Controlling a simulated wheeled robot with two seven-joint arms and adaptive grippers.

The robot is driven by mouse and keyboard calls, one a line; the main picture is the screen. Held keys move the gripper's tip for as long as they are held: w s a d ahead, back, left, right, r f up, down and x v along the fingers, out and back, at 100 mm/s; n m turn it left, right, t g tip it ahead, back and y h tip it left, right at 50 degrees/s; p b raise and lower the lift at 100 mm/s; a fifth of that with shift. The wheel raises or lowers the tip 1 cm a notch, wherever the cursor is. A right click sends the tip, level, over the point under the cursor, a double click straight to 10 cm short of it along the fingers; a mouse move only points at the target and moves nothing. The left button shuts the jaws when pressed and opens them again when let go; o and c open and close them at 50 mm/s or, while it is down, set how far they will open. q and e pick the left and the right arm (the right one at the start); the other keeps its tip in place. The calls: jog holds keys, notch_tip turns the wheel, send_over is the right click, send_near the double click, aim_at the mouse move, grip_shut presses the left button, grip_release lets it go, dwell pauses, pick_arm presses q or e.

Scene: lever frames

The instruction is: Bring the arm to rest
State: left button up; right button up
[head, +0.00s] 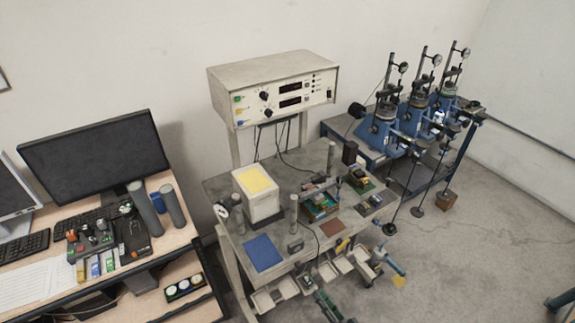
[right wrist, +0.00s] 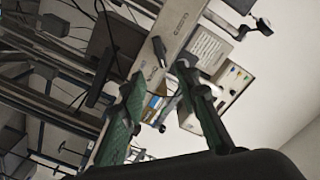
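My right gripper (head: 322,297) shows at the bottom edge of the head view, in front of the grey bench and low by its open drawers. In the right wrist view its two green fingers (right wrist: 158,76) stand well apart, with nothing held between them. The bench's front lies beyond the fingers there. Three blue lever frames (head: 415,118) with dial gauges stand on a table at the back right, with hanging rods and weights (head: 417,211) in front.
The grey bench (head: 222,184) carries a white box with a yellow top (head: 257,185), a blue mat (head: 263,253) and small devices. A control box (head: 275,86) stands above it. A desk with a monitor (head: 95,155) is at left.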

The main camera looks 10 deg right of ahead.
jog(key=s+d+f+n+g+h+b, duration=0.1)
jog(key=s+d+f+g+b, duration=0.2)
jog(key=f, duration=0.8)
jog(key=s+d+f+n+g+h, duration=0.1)
jog(key=s+d+f+g+h, duration=0.3)
jog(key=f, duration=0.7)
jog(key=s+d+f+n+y+b, duration=0.15)
jog(key=s+f, duration=0.35)
jog(key=f, duration=0.5)
jog(key=s+d+f+n+g+h+b, duration=0.1)
jog(key=s+f+g, duration=0.2)
jog(key=s+f, duration=0.4)
jog(key=s+d+f+n+g+h+b, duration=0.1)
jog(key=s+f+g+b, duration=0.1)
jog(key=s+f, duration=0.5)
jog(key=s+d+f+n+g+h+b, duration=0.1)
jog(key=s+f+g, duration=0.3)
jog(key=s, duration=1.3)
notch_tip(320, 180, down, 4)
jog(key=shift+d+r+b, duration=0.15)
jog(key=shift+d+b, duration=0.05)
jog(key=shift+b, duration=0.1)
